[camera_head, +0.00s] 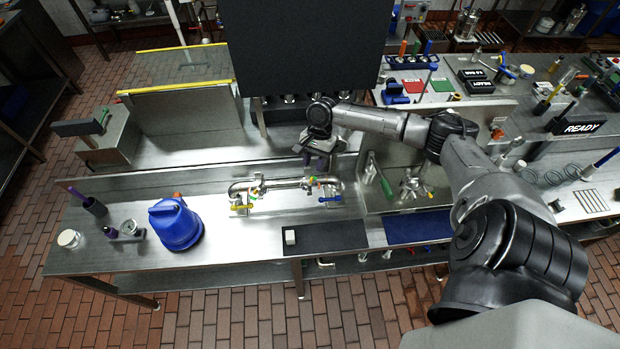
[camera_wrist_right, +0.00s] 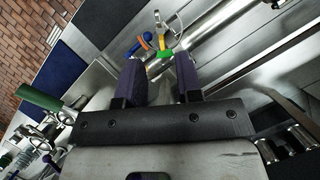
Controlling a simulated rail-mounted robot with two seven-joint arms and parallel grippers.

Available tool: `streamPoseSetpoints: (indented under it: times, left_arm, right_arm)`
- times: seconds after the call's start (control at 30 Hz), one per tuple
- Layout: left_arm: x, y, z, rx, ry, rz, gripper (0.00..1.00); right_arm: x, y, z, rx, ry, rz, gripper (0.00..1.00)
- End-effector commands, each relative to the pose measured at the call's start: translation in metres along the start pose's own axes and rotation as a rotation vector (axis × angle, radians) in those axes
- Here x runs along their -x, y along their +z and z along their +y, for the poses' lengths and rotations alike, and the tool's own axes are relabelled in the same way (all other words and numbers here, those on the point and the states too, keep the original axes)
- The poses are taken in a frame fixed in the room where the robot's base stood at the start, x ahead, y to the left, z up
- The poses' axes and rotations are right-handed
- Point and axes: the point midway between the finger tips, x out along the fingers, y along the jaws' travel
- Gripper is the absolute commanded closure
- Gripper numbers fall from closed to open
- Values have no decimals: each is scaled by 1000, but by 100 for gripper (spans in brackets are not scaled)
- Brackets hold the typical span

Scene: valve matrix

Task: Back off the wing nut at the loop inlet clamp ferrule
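The steel pipe loop (camera_head: 283,184) stands on the bench in the middle of the head view, with a yellow handle (camera_head: 241,207) at its left end and a blue handle (camera_head: 330,199) at its right end. My right gripper (camera_head: 318,166) hangs above and behind the loop's right end. In the right wrist view the gripper (camera_wrist_right: 160,76) is open, with nothing between its two purple fingers. Beyond the fingertips are small orange, blue, green and yellow fittings (camera_wrist_right: 152,45) and a bent metal piece. I cannot tell which part is the wing nut. My left gripper is out of view.
A blue container (camera_head: 176,224) stands left of the loop. A dark mat (camera_head: 322,237) and a blue mat (camera_head: 417,227) lie in front. A green-handled fitting (camera_head: 380,178) stands to the right. A large dark panel (camera_head: 305,45) rises behind my gripper.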

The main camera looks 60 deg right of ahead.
Motion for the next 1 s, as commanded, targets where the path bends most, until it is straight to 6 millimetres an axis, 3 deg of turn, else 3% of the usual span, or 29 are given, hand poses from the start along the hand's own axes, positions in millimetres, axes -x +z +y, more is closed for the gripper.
streamPoseSetpoints:
  times: [0.2,0.4,0.9,1.0]
  left_arm:
    - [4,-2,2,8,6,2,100]
    - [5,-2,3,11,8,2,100]
    - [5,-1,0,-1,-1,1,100]
    - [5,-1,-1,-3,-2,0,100]
  right_arm:
    - [-37,1,0,1,1,-2,67]
    - [-58,1,0,1,0,-1,67]
    - [-69,0,0,2,0,1,67]
    - [-69,0,0,2,0,1,75]
